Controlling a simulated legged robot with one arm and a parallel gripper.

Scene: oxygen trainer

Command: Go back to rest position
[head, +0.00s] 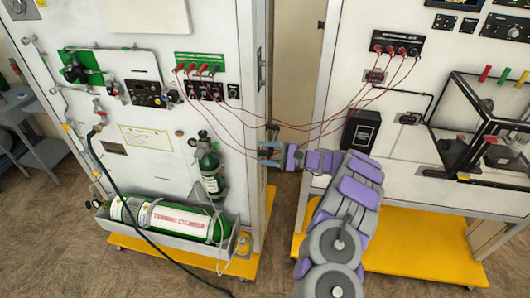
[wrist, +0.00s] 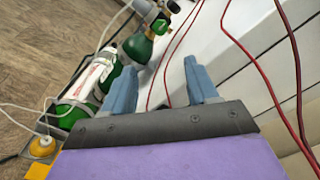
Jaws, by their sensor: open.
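My gripper (head: 268,153) is at the end of my grey and purple arm, in front of the gap between the two white cabinets in the head view. In the wrist view my gripper (wrist: 160,88) has its two blue-grey fingers spread apart, with nothing held between them. Red cables (head: 290,128) run from the left panel to the right panel, passing close to my gripper. In the wrist view red cables (wrist: 265,75) pass beside and beyond the fingers. I cannot tell whether any cable touches them.
A large green cylinder (head: 180,222) lies in a tray on the left cabinet (head: 160,150), with a small upright green cylinder (head: 211,172) above it. A clear-sided case (head: 485,120) is on the right cabinet (head: 400,180). Yellow bases (head: 420,262) edge the floor. A black hose (head: 112,185) hangs left.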

